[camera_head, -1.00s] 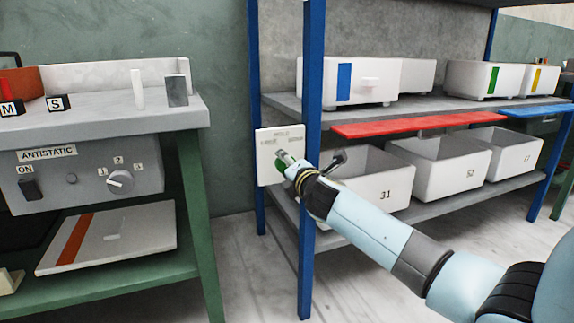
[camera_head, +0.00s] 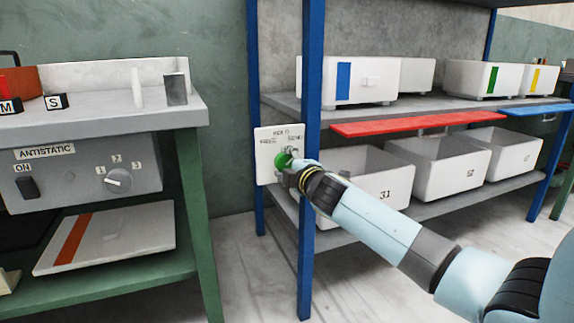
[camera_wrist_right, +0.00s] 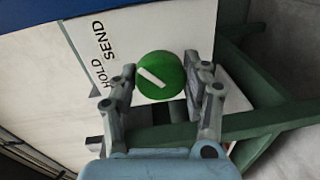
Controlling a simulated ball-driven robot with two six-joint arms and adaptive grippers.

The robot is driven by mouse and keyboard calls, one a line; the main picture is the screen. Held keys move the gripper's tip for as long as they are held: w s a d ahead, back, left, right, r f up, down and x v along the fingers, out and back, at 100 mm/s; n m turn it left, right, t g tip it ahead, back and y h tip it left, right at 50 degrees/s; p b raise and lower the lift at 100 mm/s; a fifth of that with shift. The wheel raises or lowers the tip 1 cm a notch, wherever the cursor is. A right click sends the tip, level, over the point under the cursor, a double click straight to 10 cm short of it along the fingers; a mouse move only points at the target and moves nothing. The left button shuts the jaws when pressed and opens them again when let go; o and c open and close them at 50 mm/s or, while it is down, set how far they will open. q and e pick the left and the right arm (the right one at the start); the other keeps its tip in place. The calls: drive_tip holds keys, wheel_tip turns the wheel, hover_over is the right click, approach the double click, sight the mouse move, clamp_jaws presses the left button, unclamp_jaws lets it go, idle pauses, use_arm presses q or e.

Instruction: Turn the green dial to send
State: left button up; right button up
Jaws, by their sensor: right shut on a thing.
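The green dial (camera_head: 281,159) sits on a white plate (camera_head: 266,142) beside the front blue post of the rack. Small dark lettering is on the plate above the dial. In the right wrist view the dial (camera_wrist_right: 160,75) shows a white slanting mark, whose upper-left end points roughly between the words HOLD and SEND. My right gripper (camera_head: 289,161) is at the dial, shut on it, with a finger on each side. Its wrist partly hides the dial in the head view. My left gripper is not in view.
A blue rack post (camera_head: 310,230) stands right beside the plate, with my right arm passing in front. White bins (camera_head: 382,196) fill the lower shelf. A bench box with a grey dial (camera_head: 118,180) stands at left. The floor between bench and rack is clear.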

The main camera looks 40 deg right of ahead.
drive_tip(key=shift+f, duration=0.25)
drive_tip(key=o, duration=0.9)
drive_tip(key=shift+c, duration=0.2)
drive_tip(key=shift+o, duration=1.4)
drive_tip(key=shift+r, duration=0.1)
drive_tip(key=shift+s, duration=0.15)
drive_tip(key=v, duration=1.1)
drive_tip(key=shift+s, duration=0.4)
drive_tip(key=shift+a, duration=0.1)
